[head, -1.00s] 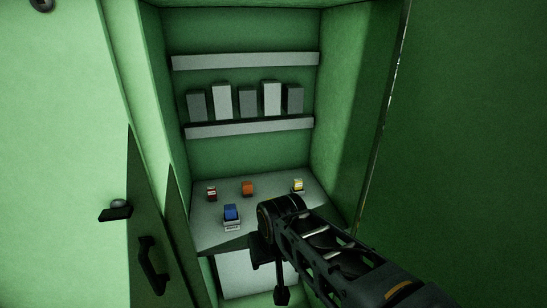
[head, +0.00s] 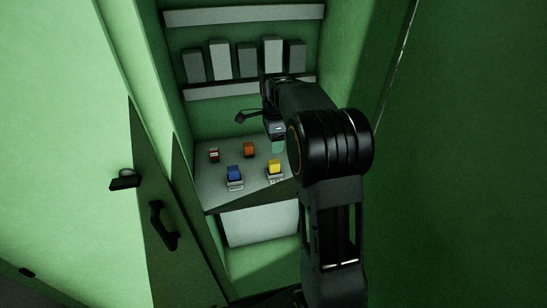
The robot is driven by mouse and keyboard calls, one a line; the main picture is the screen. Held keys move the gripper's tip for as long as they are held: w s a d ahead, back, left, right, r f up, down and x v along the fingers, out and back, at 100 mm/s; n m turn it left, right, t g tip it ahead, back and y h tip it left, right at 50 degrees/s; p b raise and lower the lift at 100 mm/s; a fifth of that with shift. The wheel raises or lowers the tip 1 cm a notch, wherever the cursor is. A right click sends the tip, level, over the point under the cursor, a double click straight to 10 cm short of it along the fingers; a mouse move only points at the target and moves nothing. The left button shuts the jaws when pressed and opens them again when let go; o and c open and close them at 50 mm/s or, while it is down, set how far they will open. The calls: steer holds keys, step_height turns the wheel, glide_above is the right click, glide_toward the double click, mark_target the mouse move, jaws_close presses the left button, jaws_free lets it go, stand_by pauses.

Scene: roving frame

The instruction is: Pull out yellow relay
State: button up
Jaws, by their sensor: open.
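The yellow relay (head: 275,167) sits upright in a pale base on the grey panel (head: 218,190) inside the green cabinet. My gripper (head: 277,140) is above and behind the yellow relay in the head view, seen partly past my arm. It is open, and I see nothing held in it. A small teal patch shows at its lower end; I cannot tell what it is. The blue relay (head: 234,173) stands left of the yellow one. The orange relay (head: 249,149) and a small red-and-white relay (head: 214,155) stand farther back. My arm hides the panel's right side.
A shelf with several grey boxes (head: 220,60) is above and behind the panel. The cabinet door (head: 90,100) with black handles (head: 162,226) is at left. A pale plate (head: 258,223) lies below the panel. The green cabinet wall is close on the right.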

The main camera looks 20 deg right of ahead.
mark_target(274, 161)
step_height(274, 161, down, 11)
steer(key=shift+f+p, duration=0.1)
steer(key=shift+p, duration=0.45)
steer(key=c, duration=0.6)
steer(key=o, duration=0.6)
